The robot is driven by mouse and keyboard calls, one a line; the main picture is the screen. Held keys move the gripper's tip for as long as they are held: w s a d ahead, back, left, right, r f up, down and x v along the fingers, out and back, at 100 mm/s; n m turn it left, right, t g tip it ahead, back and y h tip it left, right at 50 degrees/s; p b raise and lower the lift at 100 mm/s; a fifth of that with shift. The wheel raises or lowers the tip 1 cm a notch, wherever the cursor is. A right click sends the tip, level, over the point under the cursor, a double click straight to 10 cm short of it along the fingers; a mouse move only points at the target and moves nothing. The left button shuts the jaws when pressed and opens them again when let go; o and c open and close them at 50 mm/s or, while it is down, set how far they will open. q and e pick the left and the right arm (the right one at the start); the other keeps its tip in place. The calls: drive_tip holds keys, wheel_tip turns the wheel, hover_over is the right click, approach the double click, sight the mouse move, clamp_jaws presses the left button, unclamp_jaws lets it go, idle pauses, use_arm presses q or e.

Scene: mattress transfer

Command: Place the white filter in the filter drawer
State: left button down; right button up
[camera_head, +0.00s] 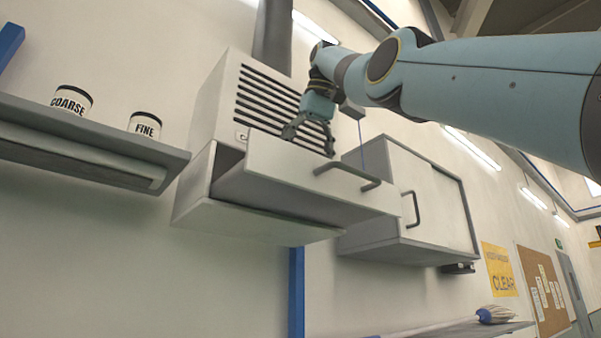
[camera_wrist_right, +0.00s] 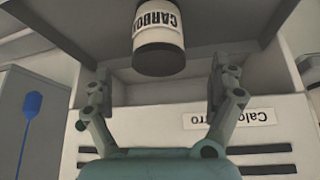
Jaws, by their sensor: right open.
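The drawer (camera_head: 285,165), with a white front and a bar handle, is pulled out from the white slatted unit (camera_head: 222,95). My right gripper (camera_head: 308,134) is above and behind the drawer front, by the slats. In the right wrist view it (camera_wrist_right: 160,80) is open, with its fingers spread. A white canister with black bands and CARBON lettering (camera_wrist_right: 158,28) shows beyond and between the fingers, with no visible finger contact. It appears to be inside the grey drawer (camera_wrist_right: 85,25), and its far end is cut off. The head view hides this canister. My left gripper is not in view.
A shelf (camera_head: 90,130) at left holds white canisters marked COARSE (camera_head: 72,100) and FINE (camera_head: 145,125). A closed white cabinet (camera_head: 435,205) with a handle is right of the drawer. A brush (camera_head: 495,314) lies on a lower ledge.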

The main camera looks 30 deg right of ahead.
drive_tip(key=shift+p+v, duration=0.45)
drive_tip(key=shift+v, duration=1.35)
drive_tip(key=shift+w, duration=0.1)
